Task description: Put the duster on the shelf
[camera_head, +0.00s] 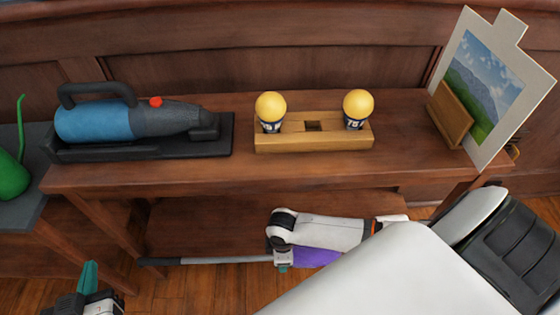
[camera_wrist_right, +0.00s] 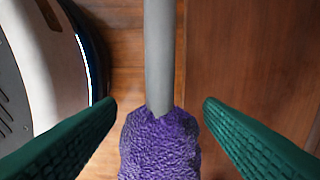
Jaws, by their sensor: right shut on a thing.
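The duster has a long grey handle and a fuzzy purple head (camera_head: 318,258). In the head view it lies level along the front of the lower shelf (camera_head: 200,225), handle pointing left. I cannot tell whether it touches that shelf. My right gripper (camera_head: 283,264) is shut on the duster near where the handle meets the head. In the right wrist view the purple head (camera_wrist_right: 160,148) lies between the green fingers of the right gripper (camera_wrist_right: 160,102), with the handle running up. My left gripper (camera_head: 88,280) shows partly at the bottom left, away from the duster; its opening is unclear.
The wooden upper shelf (camera_head: 240,171) holds a blue handheld vacuum (camera_head: 95,122), a wooden block (camera_head: 313,140) with two yellow-topped holders and a landscape picture (camera_head: 485,85). A green watering can (camera_head: 12,175) stands on a dark surface at left. Bare wood shows between them.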

